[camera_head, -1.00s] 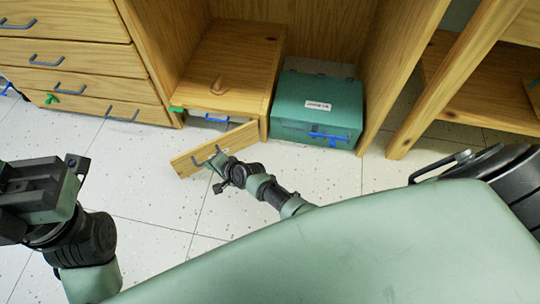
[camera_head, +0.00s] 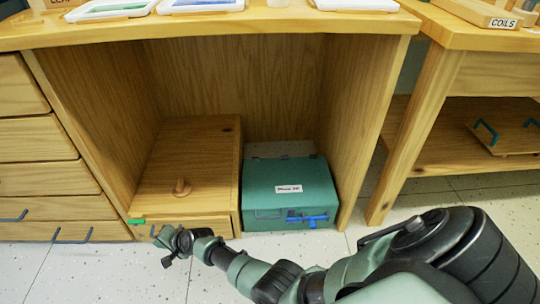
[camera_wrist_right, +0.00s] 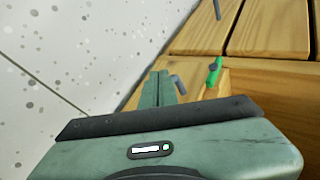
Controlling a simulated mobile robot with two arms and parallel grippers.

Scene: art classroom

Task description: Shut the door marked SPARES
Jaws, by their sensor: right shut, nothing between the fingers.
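A low wooden cabinet (camera_head: 195,150) with a round knob on top stands in the desk's left bay. Its small wooden front door (camera_head: 212,226) now lies across the front, flush or nearly so; I cannot tell whether a gap is left. No SPARES lettering is readable on it. My right gripper (camera_head: 170,240) is shut and empty at the door's left part, by its grey-blue handle, and hides some of it. In the right wrist view the shut fingers (camera_wrist_right: 165,88) are beside the handle (camera_wrist_right: 178,84); contact is unclear. My left gripper is out of view.
A green box (camera_head: 290,190) with a white label and blue latch stands right of the cabinet. A green piece (camera_head: 136,221) sits at the cabinet's front left corner. Drawers (camera_head: 40,180) with blue handles are at left. A side table (camera_head: 455,75) is at right.

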